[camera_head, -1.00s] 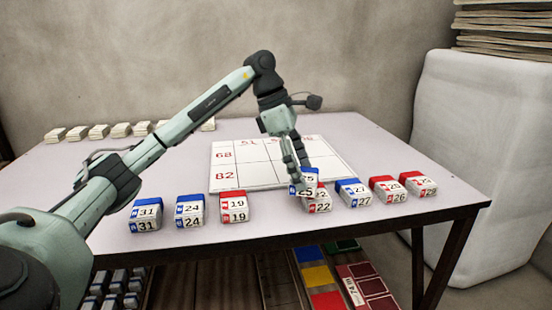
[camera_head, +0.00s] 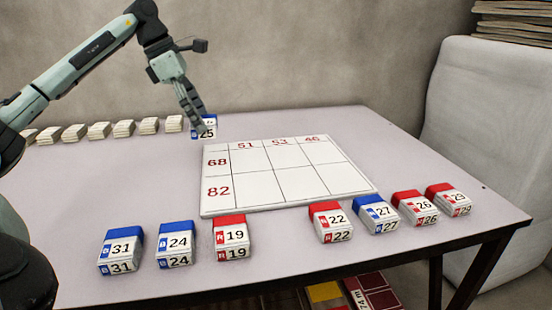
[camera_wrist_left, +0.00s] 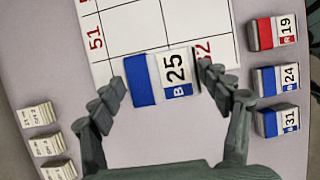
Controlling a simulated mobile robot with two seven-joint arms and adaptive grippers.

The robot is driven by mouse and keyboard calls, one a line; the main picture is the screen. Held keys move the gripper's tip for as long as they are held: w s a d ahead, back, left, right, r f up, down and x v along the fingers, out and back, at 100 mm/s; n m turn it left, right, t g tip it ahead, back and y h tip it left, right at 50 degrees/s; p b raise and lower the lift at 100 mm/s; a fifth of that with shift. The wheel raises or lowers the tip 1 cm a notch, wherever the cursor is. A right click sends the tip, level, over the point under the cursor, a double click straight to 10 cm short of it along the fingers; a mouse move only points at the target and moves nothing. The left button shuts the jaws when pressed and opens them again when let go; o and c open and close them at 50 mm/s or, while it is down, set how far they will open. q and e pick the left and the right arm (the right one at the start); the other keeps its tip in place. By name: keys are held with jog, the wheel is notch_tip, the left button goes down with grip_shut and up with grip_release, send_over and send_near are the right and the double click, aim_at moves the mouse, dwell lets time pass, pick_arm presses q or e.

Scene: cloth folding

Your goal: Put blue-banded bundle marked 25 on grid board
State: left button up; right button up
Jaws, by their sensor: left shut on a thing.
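The blue-banded bundle marked 25 (camera_head: 207,133) is held in my left gripper (camera_head: 198,122), near the far left corner of the grid board. In the left wrist view the bundle (camera_wrist_left: 176,71) lies between the two fingers of my left gripper (camera_wrist_left: 163,86), its number facing up, overlapping the board's edge in the picture. The white grid board (camera_head: 270,172) lies flat on the table, with red column numbers 51, 53, 46 and row numbers 68, 82. Its cells look empty. It also shows in the left wrist view (camera_wrist_left: 135,25). My right gripper is out of view.
Blue-banded bundles 31 (camera_head: 121,250), 24 (camera_head: 176,244) and 27 (camera_head: 376,213) stand along the table's front, with red-banded 19 (camera_head: 231,237), 22 (camera_head: 331,221), 26 (camera_head: 415,207) and 29 (camera_head: 448,199). Several pale stacks (camera_head: 99,131) line the far left. The right back table (camera_head: 370,130) is clear.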

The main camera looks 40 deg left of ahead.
aim_at(214, 117)
pick_arm(q)
jog(key=shift+w+a, duration=0.15)
jog(key=shift+a, duration=0.05)
jog(key=shift+w, duration=0.3)
jog(key=w+f, duration=0.1)
jog(key=w+d, duration=0.1)
jog(key=w, duration=0.1)
jog(key=shift+d+f+p, duration=0.15)
jog(key=shift+f+p, duration=0.15)
jog(key=shift+f, duration=0.1)
jog(key=w+f, duration=0.1)
jog(key=w, duration=0.1)
jog(key=w+d+f, duration=0.1)
jog(key=w+f, duration=0.1)
jog(key=w, duration=0.1)
jog(key=w+d+f, duration=0.1)
jog(key=w+f, duration=0.1)
jog(key=shift+w+d+p, duration=0.25)
jog(key=shift+p, duration=0.05)
notch_tip(214, 117, down, 4)
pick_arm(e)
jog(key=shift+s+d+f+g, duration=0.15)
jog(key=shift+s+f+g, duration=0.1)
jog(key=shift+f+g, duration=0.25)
